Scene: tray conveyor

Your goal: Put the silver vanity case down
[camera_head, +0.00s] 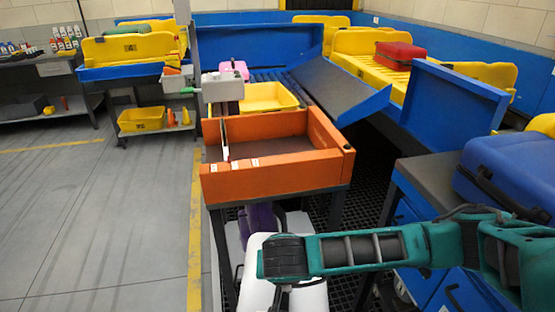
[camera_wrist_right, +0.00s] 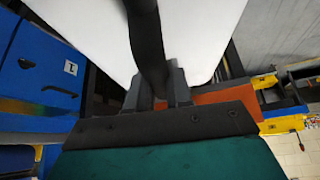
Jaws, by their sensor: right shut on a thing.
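The silver vanity case (camera_head: 312,297) looks almost white. It hangs low at the bottom middle of the head view, partly hidden by my right arm. In the right wrist view the case (camera_wrist_right: 90,30) fills the top, with a dark band or handle (camera_wrist_right: 146,35) running down to the fingers. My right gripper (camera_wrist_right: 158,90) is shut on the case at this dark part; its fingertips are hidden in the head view. The case is in front of the orange tray's stand; I cannot tell whether it touches anything below. My left gripper is not in view.
An orange tray (camera_head: 255,180) sits on a dark stand ahead. Behind it are a yellow tray (camera_head: 268,97) and a grey box (camera_head: 223,86). Blue drawers with a blue suitcase (camera_head: 515,165) stand close on the right. Open floor (camera_head: 100,220) lies to the left.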

